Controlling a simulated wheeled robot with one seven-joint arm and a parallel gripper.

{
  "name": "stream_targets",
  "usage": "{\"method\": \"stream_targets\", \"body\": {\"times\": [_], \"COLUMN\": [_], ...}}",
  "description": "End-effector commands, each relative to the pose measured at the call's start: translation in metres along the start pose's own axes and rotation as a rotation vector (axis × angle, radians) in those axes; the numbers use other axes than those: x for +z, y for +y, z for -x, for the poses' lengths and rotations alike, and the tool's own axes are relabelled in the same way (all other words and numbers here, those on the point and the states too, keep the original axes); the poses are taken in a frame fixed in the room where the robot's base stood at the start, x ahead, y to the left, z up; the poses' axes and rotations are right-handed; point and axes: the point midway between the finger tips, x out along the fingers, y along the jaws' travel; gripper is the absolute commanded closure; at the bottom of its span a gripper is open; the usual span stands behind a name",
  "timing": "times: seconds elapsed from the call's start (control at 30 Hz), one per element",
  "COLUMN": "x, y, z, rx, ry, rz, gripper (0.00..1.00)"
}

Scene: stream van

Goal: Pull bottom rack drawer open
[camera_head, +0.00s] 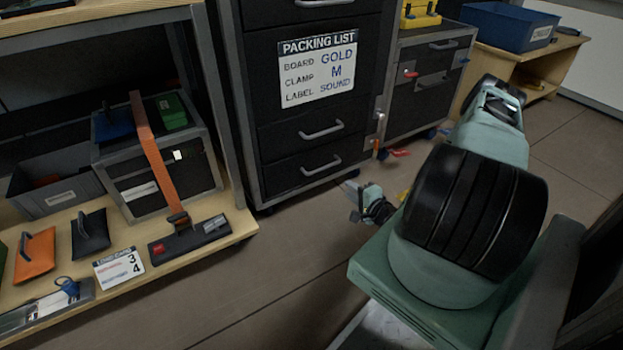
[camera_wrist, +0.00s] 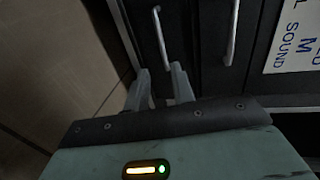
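A black rack cabinet (camera_head: 249,60) stands at the centre of the head view with a packing list on its front. Its bottom drawer (camera_head: 290,175) has a silver bar handle (camera_head: 322,166) and looks flush with the drawer above. My gripper (camera_head: 352,201) is low, to the right of and nearer than that handle, apart from it. In the wrist view my gripper (camera_wrist: 160,70) shows two grey fingers spread with nothing between them. The bottom handle (camera_wrist: 161,36) lies just beyond the fingertips, roughly in line with the gap.
The drawer above has its own handle (camera_head: 321,131). A wooden shelf (camera_head: 233,224) with a strapped case (camera_head: 110,165) stands at left. A grey drawer unit (camera_head: 400,110) stands at right, with red pieces (camera_head: 400,153) on the floor. Floor before the rack is clear.

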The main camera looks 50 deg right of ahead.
Motion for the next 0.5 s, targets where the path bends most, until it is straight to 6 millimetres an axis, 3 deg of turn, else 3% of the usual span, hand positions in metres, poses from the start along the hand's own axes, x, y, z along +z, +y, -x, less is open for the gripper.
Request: {"method": "stream_targets", "body": {"times": [0.17, 0.5], "x": [0.001, 0.001], "y": [0.001, 0.004], "z": [-0.024, -0.095], "rx": [-0.002, 0.000], "ry": [-0.003, -0.003], "rz": [0.004, 0.005], "gripper": [0.75, 0.75]}}
